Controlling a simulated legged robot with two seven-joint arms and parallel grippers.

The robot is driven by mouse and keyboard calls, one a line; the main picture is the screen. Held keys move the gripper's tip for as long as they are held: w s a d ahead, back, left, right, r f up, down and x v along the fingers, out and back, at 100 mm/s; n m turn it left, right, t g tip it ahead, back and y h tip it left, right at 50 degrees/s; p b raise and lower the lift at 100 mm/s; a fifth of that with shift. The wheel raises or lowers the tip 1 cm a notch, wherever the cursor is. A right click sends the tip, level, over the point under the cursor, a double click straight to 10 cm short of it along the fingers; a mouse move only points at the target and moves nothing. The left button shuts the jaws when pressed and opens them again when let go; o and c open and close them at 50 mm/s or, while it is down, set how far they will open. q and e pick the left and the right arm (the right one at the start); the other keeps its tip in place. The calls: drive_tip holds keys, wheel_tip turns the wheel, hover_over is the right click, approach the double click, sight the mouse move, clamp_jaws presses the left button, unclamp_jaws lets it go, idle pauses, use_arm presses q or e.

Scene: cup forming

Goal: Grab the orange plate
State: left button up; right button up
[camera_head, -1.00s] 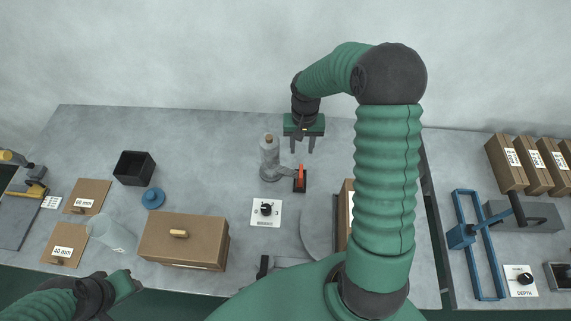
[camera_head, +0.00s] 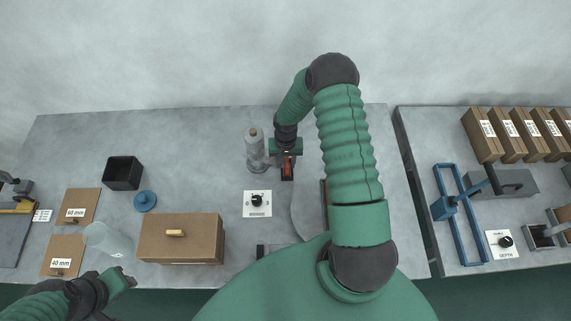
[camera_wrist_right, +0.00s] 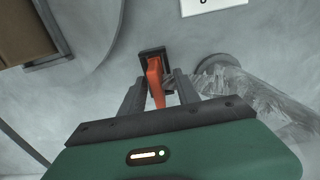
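The orange plate (camera_head: 288,167) stands upright in a small dark holder beside a grey cylinder fixture on the table. In the right wrist view the orange plate (camera_wrist_right: 154,80) shows as a narrow strip between my finger ends. My right gripper (camera_head: 287,160) is above the plate, with its fingers on either side of it. In the right wrist view my right gripper (camera_wrist_right: 157,88) is open, with a gap visible beside the plate; contact cannot be seen. My left gripper (camera_head: 125,281) is at the lower left, away from the plate; its fingers are not clear.
The grey cylinder fixture (camera_head: 255,150) stands just left of my right gripper. A white dial panel (camera_head: 257,204) lies nearer. A brown box (camera_head: 180,238), a blue lid (camera_head: 145,201) and a black bin (camera_head: 123,173) are further left. The table's back edge is clear.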

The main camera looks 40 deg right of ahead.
drive_tip(key=shift+s+d+f, duration=0.1)
drive_tip(key=shift+f, duration=0.4)
drive_tip(key=shift+d+f, duration=0.3)
drive_tip(key=shift+d, duration=0.15)
drive_tip(key=shift+c, duration=0.6)
drive_tip(key=shift+w, duration=0.2)
drive_tip(key=c, duration=0.5)
drive_tip(key=shift+a, duration=0.15)
clamp_jaws()
drive_tip(key=shift+s+a+r, duration=0.1)
drive_tip(key=shift+a+r, duration=0.05)
drive_tip(key=shift+a, duration=0.05)
drive_tip(key=shift+d, duration=0.2)
